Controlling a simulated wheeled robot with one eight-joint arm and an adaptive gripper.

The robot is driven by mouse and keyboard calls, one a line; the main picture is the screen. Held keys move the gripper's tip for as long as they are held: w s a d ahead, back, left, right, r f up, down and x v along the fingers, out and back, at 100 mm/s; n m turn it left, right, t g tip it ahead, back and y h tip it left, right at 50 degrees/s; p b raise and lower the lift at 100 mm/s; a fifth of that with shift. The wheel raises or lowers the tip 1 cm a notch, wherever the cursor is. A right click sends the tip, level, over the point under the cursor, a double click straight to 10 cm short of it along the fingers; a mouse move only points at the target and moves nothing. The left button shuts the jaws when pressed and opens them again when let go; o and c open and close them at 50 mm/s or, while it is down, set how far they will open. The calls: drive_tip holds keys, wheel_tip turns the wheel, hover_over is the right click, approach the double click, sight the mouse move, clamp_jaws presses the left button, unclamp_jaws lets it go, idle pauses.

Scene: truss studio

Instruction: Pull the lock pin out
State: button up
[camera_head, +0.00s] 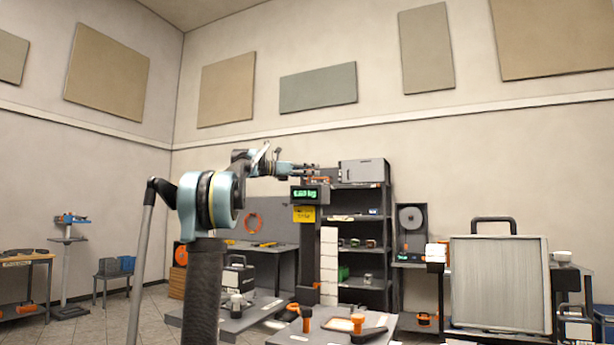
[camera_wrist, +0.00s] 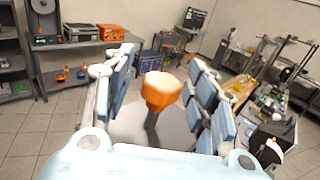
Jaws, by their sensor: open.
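An orange knob (camera_wrist: 162,90) on a dark stem, probably the lock pin, stands near the middle of the wrist view above a pale round surface (camera_wrist: 178,128). My gripper (camera_wrist: 163,62) is open, with one blue-padded finger on each side of the knob in that picture. No contact shows, and I cannot tell how deep the knob sits between the fingers. In the head view my gripper (camera_head: 312,168) is raised and points right, just above a green-lit display (camera_head: 308,194). Orange upright pieces (camera_head: 306,314) show on a low table there; I cannot match them to the knob.
A dark shelf rack (camera_head: 362,225) and the display's post stand behind my gripper. A large pleated panel (camera_head: 498,285) stands at the right. The low table (camera_head: 290,338) holds orange and black tools. The wrist view shows open tiled floor (camera_wrist: 45,125) at left.

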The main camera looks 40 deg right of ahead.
drive_tip(key=shift+a, duration=0.1)
drive_tip(key=v, duration=1.2)
